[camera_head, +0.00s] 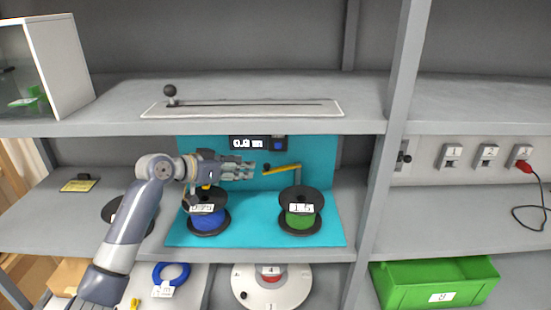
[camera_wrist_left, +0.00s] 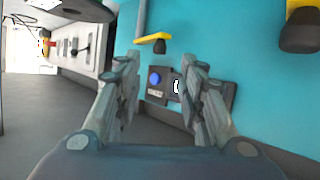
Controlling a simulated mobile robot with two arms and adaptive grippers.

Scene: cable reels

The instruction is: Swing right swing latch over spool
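The right swing latch (camera_head: 282,169) is a yellow bar with a dark pivot on the teal back panel, behind and above the green spool (camera_head: 300,214). It also shows in the left wrist view (camera_wrist_left: 152,38), at upper centre. The green spool has black flanges and a white label. The blue spool (camera_head: 207,218) stands to its left, below my left gripper (camera_head: 250,170). My left gripper is open and empty, pointing right, left of the right latch and apart from it. Its spread fingers (camera_wrist_left: 162,98) show in the left wrist view. My right gripper is out of view.
A display (camera_head: 246,143) with a blue button (camera_wrist_left: 154,78) is on the panel near my fingers. Another yellow latch (camera_wrist_left: 302,14) is close in the wrist view. The upper shelf (camera_head: 300,124) is overhead; an upright post (camera_head: 385,170) stands to the right.

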